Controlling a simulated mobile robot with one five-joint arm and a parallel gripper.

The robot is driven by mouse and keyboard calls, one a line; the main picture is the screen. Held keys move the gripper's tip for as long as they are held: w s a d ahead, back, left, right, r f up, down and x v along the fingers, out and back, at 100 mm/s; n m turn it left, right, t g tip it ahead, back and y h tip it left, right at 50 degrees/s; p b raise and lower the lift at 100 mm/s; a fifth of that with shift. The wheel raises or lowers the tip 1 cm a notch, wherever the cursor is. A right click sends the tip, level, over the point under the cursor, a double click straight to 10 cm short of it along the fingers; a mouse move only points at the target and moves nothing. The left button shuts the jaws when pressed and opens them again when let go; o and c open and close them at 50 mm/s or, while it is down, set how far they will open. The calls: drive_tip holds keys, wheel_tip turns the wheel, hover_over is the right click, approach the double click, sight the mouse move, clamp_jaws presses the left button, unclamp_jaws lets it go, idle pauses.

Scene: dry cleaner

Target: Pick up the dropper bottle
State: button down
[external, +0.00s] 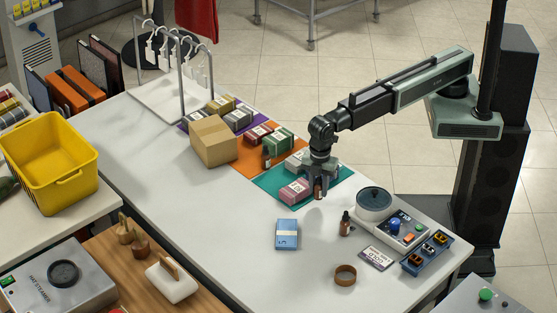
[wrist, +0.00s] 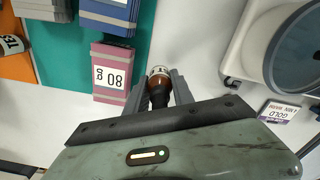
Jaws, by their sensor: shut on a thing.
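My gripper (external: 318,190) points down at the right end of the teal mat (external: 268,187). It is shut on a small brown dropper bottle (wrist: 158,84) with a dark top and a pale label, which sits between the two fingers in the wrist view. The fingers partly hide this bottle in the external view. I cannot tell whether its base touches the surface. A second dropper bottle (external: 345,224) stands upright on the white table to the right of my gripper. A third dark bottle (external: 266,158) stands on the orange mat.
A pink box (wrist: 110,75) is close beside the held bottle. A scale (external: 374,200) and a blue tray (external: 427,254) are on the right. A blue box (external: 286,234), a brown ring (external: 345,275) and a card (external: 377,258) lie in front. The table's left front is clear.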

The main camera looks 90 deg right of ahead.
drive_tip(key=s+d, duration=0.3)
drive_tip(key=s, duration=0.1)
drive_tip(key=s+d+r, duration=0.1)
drive_tip(key=s+d, duration=0.2)
drive_tip(key=s, duration=0.1)
drive_tip(key=s+d+r+p, duration=0.1)
drive_tip(key=s+d, duration=0.3)
drive_tip(key=shift+s, duration=0.3)
